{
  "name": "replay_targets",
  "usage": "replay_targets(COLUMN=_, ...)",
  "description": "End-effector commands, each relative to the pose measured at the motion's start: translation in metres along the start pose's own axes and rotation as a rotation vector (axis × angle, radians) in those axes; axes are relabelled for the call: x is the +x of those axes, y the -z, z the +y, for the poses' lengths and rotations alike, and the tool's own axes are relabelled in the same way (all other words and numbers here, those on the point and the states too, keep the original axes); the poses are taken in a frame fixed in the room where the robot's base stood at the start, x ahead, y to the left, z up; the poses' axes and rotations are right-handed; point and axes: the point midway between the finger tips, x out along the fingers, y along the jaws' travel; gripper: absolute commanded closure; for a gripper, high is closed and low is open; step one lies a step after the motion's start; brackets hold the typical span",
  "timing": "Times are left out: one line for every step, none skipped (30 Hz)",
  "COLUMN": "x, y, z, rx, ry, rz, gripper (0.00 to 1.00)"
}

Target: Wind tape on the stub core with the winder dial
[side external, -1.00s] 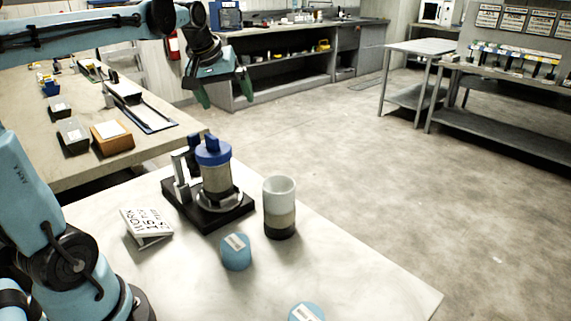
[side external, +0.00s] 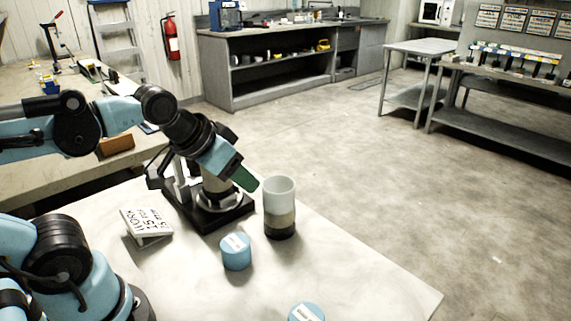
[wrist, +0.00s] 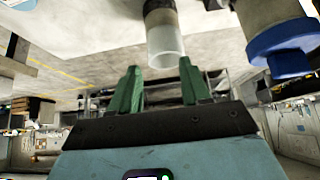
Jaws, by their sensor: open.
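The winder (side external: 205,210) has a black base, a pale disc and a post. A beige upright core (side external: 215,181) stands on its disc. In the wrist view the winder's blue dial-like cap (wrist: 283,45) is at the upper right; in the side view my arm hides it. A frosted cup-like tube (side external: 279,205) with a beige band and dark bottom stands upright right of the winder; it also shows in the wrist view (wrist: 165,43). My gripper (side external: 247,181) has green fingers, open and empty (wrist: 159,68), near the tube's upper left, apart from the blue cap.
Two blue labelled caps or tape rolls (side external: 236,251) (side external: 306,312) rest on the white table (side external: 365,283). A small stack of printed cards or books (side external: 146,225) lies left of the winder. The table's right front is clear. A second bench (side external: 60,183) stands behind left.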

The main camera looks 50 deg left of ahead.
Motion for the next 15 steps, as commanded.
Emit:
replay_targets(x=-0.008, y=0.006, z=0.000, rx=-0.001, ry=0.000, rz=0.000, gripper=0.57)
replay_targets(x=-0.013, y=0.009, z=0.000, rx=-0.001, ry=0.000, rz=0.000, gripper=0.57)
replay_targets(x=-0.020, y=0.014, z=0.000, rx=-0.002, ry=0.001, rz=0.000, gripper=0.57)
replay_targets(x=-0.025, y=0.018, z=0.000, rx=-0.002, ry=0.001, rz=0.000, gripper=0.57)
replay_targets(x=-0.030, y=0.021, z=0.000, rx=-0.002, ry=0.001, rz=0.000, gripper=0.57)
replay_targets(x=-0.036, y=0.026, z=0.000, rx=-0.002, ry=0.001, rz=0.000, gripper=0.57)
replay_targets(x=-0.041, y=0.029, z=0.000, rx=-0.002, ry=0.001, rz=0.000, gripper=0.57)
replay_targets(x=-0.041, y=0.033, z=-0.005, rx=-0.051, ry=0.010, rz=-0.010, gripper=0.57)
replay_targets(x=-0.041, y=0.036, z=-0.010, rx=-0.121, ry=0.021, rz=-0.023, gripper=0.57)
replay_targets(x=-0.041, y=0.039, z=-0.014, rx=-0.171, ry=0.029, rz=-0.033, gripper=0.57)
replay_targets(x=-0.041, y=0.042, z=-0.018, rx=-0.221, ry=0.037, rz=-0.042, gripper=0.57)
replay_targets(x=-0.042, y=0.046, z=-0.023, rx=-0.290, ry=0.048, rz=-0.053, gripper=0.57)
replay_targets(x=-0.042, y=0.048, z=-0.027, rx=-0.344, ry=0.058, rz=-0.063, gripper=0.57)
replay_targets(x=-0.042, y=0.051, z=-0.032, rx=-0.400, ry=0.068, rz=-0.072, gripper=0.57)
replay_targets(x=-0.042, y=0.055, z=-0.038, rx=-0.478, ry=0.084, rz=-0.084, gripper=0.57)
